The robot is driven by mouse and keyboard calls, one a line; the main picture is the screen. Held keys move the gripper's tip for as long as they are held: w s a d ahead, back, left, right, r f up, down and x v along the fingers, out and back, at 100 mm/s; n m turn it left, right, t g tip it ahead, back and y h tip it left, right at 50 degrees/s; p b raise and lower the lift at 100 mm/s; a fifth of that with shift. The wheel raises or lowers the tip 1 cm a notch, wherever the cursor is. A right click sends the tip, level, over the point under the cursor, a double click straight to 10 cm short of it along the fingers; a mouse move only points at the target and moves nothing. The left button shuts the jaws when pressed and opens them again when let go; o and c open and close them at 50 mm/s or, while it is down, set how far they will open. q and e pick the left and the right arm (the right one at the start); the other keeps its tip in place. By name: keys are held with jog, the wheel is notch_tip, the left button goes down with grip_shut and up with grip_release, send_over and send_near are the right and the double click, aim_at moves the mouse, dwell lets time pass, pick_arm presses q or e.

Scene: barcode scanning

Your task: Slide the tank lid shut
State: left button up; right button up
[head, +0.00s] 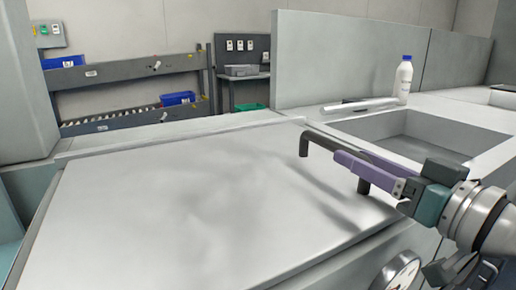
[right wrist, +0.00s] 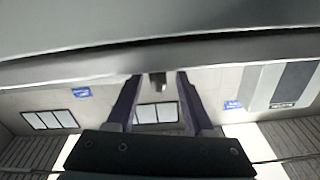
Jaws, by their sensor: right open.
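The tank lid (head: 190,200) is a large flat light-grey metal plate filling the left and middle of the head view. A dark bar handle (head: 304,146) stands on its right part. My right gripper (head: 340,158) is at the handle, its purple fingers covering much of the bar. In the right wrist view the fingers (right wrist: 157,88) are spread apart, with the handle's end (right wrist: 158,80) showing between them. Whether they touch the bar cannot be told. To the right of the lid is a rectangular open recess (head: 400,128). My left gripper is out of view.
A round gauge (head: 398,273) is on the front below the lid. Shelves with blue bins (head: 178,98) are in the background.

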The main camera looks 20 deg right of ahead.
jog(key=shift+w+a, duration=0.1)
jog(key=shift+w, duration=1.4)
grip_shut()
dwell(0.4)
